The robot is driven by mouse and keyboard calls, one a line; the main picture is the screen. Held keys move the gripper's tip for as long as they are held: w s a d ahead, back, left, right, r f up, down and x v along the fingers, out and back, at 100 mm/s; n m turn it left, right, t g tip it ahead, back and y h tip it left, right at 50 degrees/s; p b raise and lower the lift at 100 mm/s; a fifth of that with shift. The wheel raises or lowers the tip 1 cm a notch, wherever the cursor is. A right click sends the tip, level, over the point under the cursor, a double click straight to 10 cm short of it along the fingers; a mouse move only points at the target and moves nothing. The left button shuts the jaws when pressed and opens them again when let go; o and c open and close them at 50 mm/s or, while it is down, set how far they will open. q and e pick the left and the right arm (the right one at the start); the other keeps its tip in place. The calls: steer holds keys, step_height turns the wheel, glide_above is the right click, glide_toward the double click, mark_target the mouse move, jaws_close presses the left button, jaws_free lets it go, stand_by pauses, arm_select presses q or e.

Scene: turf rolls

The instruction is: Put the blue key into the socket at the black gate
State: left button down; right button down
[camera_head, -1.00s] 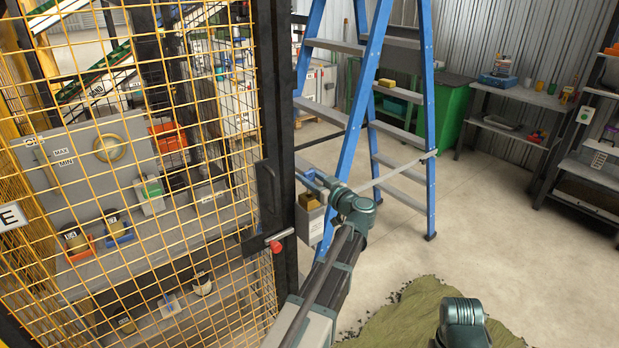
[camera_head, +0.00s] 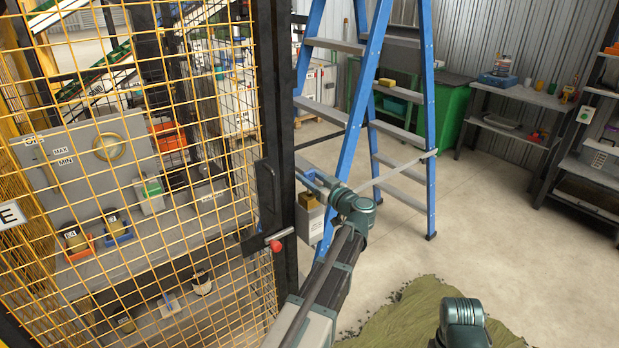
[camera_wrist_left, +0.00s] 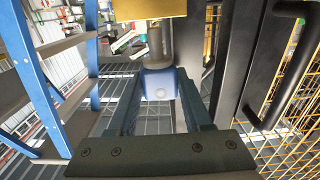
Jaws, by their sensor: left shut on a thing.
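The black gate (camera_head: 278,130) with yellow mesh stands at the left of the head view. Beside its post is a grey box (camera_head: 309,224) with a brass-coloured block (camera_head: 310,200) on top. My left gripper (camera_head: 316,180) is at this box, shut on the blue key. The key's blue body (camera_wrist_left: 160,84) sits between the two fingers in the left wrist view. A grey shaft (camera_wrist_left: 160,45) runs from it toward the brass block (camera_wrist_left: 150,9). I cannot tell whether the shaft is in the socket. My right gripper is out of view.
A blue stepladder (camera_head: 345,150) stands close behind my left gripper. The gate has a black handle (camera_head: 268,190) and a red knob (camera_head: 276,246). A green turf piece (camera_head: 405,320) lies on the floor. Open floor lies to the right.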

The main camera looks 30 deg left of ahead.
arm_select(q)
steer(key=shift+f+b, duration=1.75)
steer(key=shift+f, duration=0.15)
steer(key=shift+c, duration=1.3)
jaws_free()
steer(key=v, duration=1.4)
steer(key=shift+w+a, duration=0.1)
